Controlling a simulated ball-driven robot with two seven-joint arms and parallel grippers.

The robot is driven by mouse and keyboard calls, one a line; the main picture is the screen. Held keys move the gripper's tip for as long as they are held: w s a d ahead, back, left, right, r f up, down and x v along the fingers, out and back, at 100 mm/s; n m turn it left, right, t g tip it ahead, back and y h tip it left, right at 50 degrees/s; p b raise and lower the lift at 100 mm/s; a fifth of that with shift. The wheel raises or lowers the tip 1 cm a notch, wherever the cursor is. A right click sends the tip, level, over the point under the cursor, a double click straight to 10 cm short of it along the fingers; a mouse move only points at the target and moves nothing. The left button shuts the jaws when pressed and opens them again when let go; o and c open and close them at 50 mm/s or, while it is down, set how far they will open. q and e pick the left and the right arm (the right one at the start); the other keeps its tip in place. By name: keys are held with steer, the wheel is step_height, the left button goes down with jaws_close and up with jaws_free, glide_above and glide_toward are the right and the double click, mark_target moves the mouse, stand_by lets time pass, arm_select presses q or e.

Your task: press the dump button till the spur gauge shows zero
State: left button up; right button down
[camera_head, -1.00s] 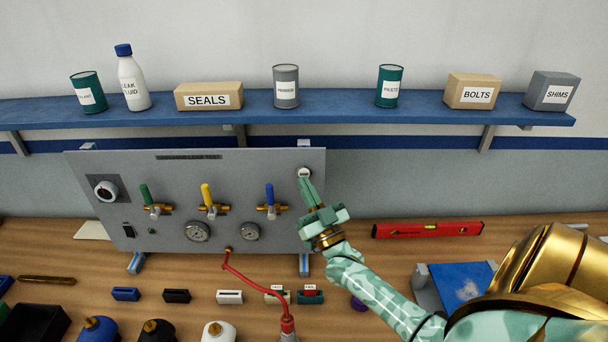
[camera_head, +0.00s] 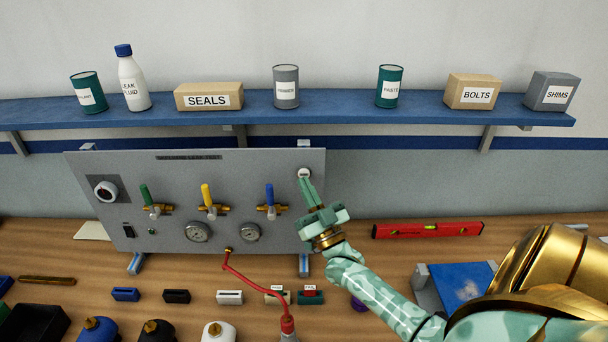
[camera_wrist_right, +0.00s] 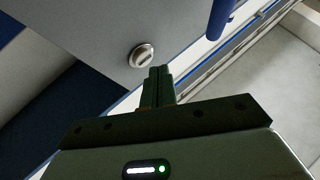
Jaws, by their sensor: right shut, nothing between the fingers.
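The dump button (camera_head: 304,173) is a round pale button at the panel's upper right corner; it also shows in the right wrist view (camera_wrist_right: 142,55), where its label is too small to read. My right gripper (camera_head: 305,181) is shut and empty, its tips just below the button. In the right wrist view the fingertips (camera_wrist_right: 160,70) appear just beside it; I cannot tell whether they touch. Two round gauges (camera_head: 198,231) and (camera_head: 250,232) sit low on the panel. I cannot tell which is the spur gauge, or read their needles. My left gripper is not in view.
The grey panel (camera_head: 180,176) carries green (camera_head: 146,194), yellow (camera_head: 207,194) and blue (camera_head: 269,194) valve handles. A red hose (camera_head: 250,276) hangs from it. A red level (camera_head: 427,230) lies on the bench at right. A blue shelf (camera_head: 340,115) with cans and boxes runs above.

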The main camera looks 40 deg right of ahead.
stand_by(0.7)
steer(key=shift+w+d, duration=0.3)
steer(key=shift+w, duration=0.05)
steer(key=shift+w+d, duration=0.2)
steer(key=shift+w, duration=0.05)
stand_by(0.6)
stand_by(0.4)
steer(key=shift+s+a, duration=0.5)
steer(key=shift+s, duration=0.15)
steer(key=shift+s+a+p, duration=1.2)
steer(key=shift+s+a, duration=0.4)
steer(key=shift+s, duration=0.3)
